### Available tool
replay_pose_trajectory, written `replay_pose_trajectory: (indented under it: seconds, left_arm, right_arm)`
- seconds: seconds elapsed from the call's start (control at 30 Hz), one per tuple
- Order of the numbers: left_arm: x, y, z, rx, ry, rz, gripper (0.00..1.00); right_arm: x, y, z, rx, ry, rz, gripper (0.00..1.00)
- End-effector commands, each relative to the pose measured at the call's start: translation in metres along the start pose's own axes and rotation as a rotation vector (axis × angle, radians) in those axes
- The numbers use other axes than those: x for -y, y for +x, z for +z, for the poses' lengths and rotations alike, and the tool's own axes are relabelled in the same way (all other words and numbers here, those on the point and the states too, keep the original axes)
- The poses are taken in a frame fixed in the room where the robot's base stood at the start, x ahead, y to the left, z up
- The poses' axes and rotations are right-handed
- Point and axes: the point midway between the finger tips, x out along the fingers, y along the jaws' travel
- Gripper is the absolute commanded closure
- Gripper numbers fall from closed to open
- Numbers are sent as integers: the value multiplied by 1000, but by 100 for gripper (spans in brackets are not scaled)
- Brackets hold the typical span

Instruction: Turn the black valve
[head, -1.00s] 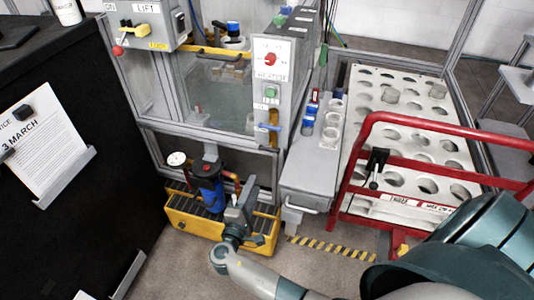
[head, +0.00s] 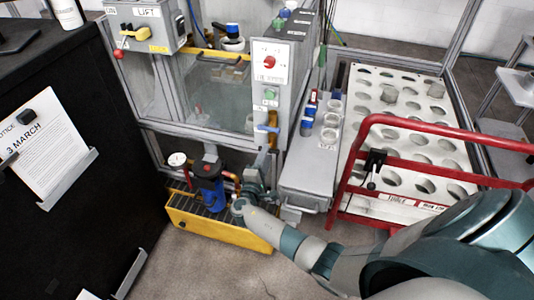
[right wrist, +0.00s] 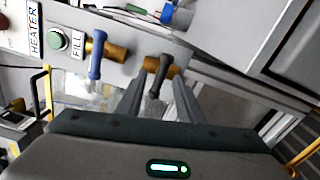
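The black valve handle (right wrist: 157,78) sits on a brass body in the right wrist view, beside a blue valve handle (right wrist: 95,58) with its own brass body. My right gripper (right wrist: 158,88) is open, with one finger on each side of the black handle and a visible gap to each. In the head view my right gripper (head: 262,162) points up, just below the front of the heater panel (head: 271,70). The black valve is too small or hidden there to make out; the blue handle (head: 268,128) shows. My left gripper is in neither view.
A blue pump (head: 208,185) in a yellow tray (head: 205,224) stands left of my right gripper. A grey shelf with small cups (head: 313,165) is to its right. A red-railed rack (head: 405,165) stands farther right. A black cabinet (head: 90,190) is at left.

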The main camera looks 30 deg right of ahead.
Motion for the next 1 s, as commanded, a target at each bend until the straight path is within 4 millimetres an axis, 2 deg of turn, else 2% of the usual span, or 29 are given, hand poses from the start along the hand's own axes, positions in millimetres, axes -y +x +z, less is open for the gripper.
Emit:
replay_pose_trajectory:
  seconds: [0.2, 0.5, 0.67, 1.0]
  left_arm:
    - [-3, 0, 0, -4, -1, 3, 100]
    - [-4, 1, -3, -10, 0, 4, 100]
    - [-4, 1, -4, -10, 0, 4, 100]
    - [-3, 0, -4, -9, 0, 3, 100]
  right_arm:
    - [0, 13, 0, 0, 0, 0, 66]
    - [0, 14, 0, 0, 0, -1, 66]
    - [0, 14, 0, 0, 0, 0, 100]
    - [0, 14, 0, 0, -12, -1, 100]
